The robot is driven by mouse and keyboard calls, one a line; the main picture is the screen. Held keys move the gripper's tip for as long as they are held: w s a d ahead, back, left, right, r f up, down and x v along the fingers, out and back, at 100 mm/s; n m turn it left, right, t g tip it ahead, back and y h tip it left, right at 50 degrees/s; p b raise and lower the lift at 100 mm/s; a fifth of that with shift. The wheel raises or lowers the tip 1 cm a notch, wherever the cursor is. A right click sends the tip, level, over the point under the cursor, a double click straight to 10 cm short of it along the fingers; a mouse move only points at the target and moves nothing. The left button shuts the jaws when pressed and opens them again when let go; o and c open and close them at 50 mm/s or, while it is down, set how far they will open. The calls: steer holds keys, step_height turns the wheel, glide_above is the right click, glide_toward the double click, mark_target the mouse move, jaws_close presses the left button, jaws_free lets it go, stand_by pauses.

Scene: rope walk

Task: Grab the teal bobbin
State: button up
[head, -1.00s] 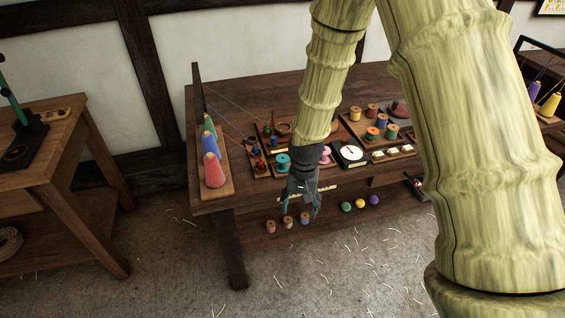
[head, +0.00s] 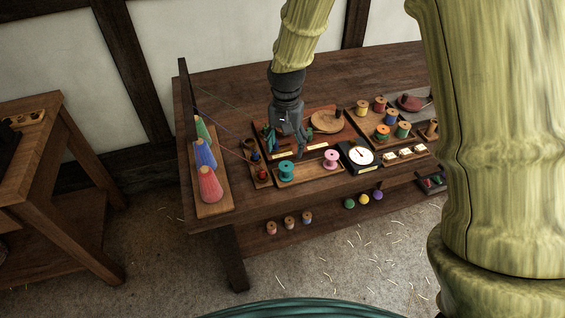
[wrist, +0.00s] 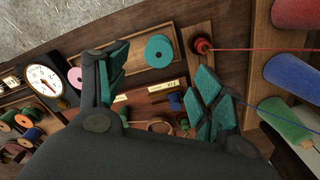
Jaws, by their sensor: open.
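The teal bobbin (head: 286,171) stands upright at the left end of a shallow wooden tray (head: 310,173) near the table's front edge. It also shows in the wrist view (wrist: 159,51), seen from above, beyond the fingertips. My gripper (head: 287,143) is open and empty, pointing down just behind the bobbin in the head view and apart from it. In the wrist view its two teal-padded fingers (wrist: 160,75) are spread wide. A pink bobbin (head: 331,159) stands at the right in the same tray.
A dial scale (head: 361,156) stands right of the tray. Small red and blue pieces (head: 260,170) sit on a narrow strip to its left. Yarn cones (head: 209,185) stand at the table's left end, with threads stretched from them. A spool tray (head: 385,138) lies farther right.

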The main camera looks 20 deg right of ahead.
mark_target(286, 166)
steer(key=shift+s+f, duration=0.15)
steer(key=shift+f, duration=0.6)
step_height(286, 166, down, 4)
steer(key=shift+r+p, duration=0.25)
steer(key=shift+p, duration=0.2)
steer(key=shift+f, duration=0.1)
steer(key=shift+w+d+f+p, duration=0.1)
steer(key=shift+f+p, duration=0.4)
steer(key=shift+f, duration=0.8)
steer(key=shift+w+d+f+p, duration=0.1)
steer(key=shift+f+p, duration=0.4)
steer(key=shift+f, duration=0.8)
steer(key=shift+c, duration=0.2)
steer(key=c, duration=1)
